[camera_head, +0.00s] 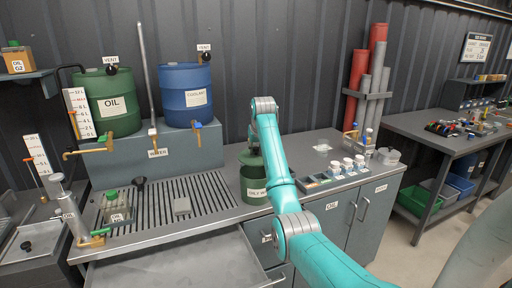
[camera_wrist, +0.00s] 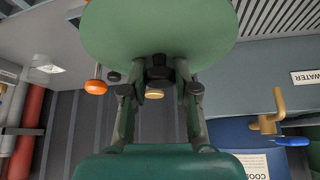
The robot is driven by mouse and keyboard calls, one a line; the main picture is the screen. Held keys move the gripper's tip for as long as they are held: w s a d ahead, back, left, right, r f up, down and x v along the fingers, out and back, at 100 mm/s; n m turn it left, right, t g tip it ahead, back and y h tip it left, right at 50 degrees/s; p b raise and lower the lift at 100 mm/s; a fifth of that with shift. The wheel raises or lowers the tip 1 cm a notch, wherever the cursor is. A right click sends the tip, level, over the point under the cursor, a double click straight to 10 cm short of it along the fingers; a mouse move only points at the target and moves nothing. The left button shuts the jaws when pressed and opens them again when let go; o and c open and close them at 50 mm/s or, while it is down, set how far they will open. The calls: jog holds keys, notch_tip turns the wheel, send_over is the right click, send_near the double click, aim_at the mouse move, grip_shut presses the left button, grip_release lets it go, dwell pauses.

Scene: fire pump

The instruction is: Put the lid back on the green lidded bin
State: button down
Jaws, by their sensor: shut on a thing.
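The green bin (camera_head: 255,188) stands on the bench at the right end of the slatted drain area, with a white label on its front. Its round green lid (camera_head: 249,158) shows just above the bin's mouth, partly hidden by my arm. In the wrist view the lid (camera_wrist: 160,35) fills the top middle, with its dark knob between my fingertips. My gripper (camera_wrist: 158,78) is shut on this knob. The lid looks raised over the bin; the exact gap and its centring cannot be told. My gripper is mostly hidden behind my arm in the head view.
The green oil drum (camera_head: 110,103) and blue coolant drum (camera_head: 187,92) stand on a raised shelf at left. A tray with several white-capped jars (camera_head: 347,166) is right of the bin.

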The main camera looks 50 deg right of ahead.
aim_at(257, 157)
jog(key=shift+f, duration=2.5)
jog(key=shift+s+f, duration=0.1)
jog(key=shift+f, duration=0.05)
dwell(0.5)
jog(key=shift+c, duration=1.6)
grip_release()
jog(key=shift+r, duration=3.5)
